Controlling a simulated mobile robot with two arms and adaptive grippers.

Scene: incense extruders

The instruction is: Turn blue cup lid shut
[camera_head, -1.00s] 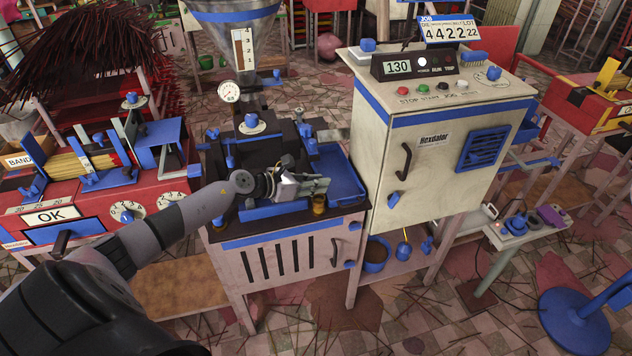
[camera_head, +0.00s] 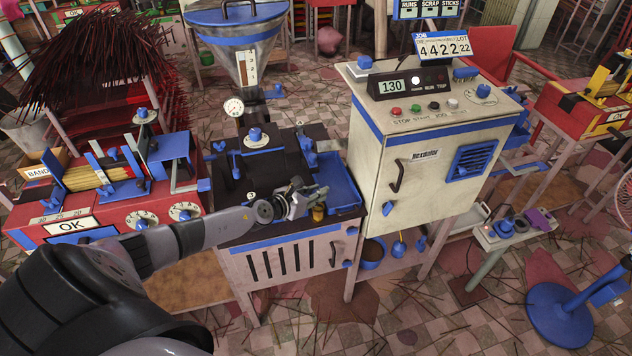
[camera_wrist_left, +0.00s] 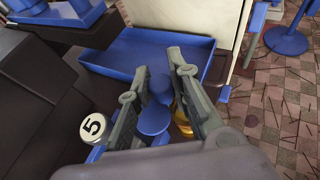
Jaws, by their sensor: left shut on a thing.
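In the left wrist view, the blue cup lid (camera_wrist_left: 153,119) shows as rounded blue pieces between the two grey fingers of my left gripper (camera_wrist_left: 159,68). The fingers are apart by its width and shut on it; they hide its sides. A brass cup (camera_wrist_left: 183,124) shows partly behind the right finger. In the head view, my left gripper (camera_head: 316,198) is over the front edge of the extruder bench, just above the brass cup (camera_head: 318,214). The lid cannot be made out clearly there. My right gripper is not in view.
A blue tray (camera_head: 340,180) lies just behind my gripper; it also fills the upper middle of the left wrist view (camera_wrist_left: 130,58). The cream control cabinet (camera_head: 420,160) stands close on the right.

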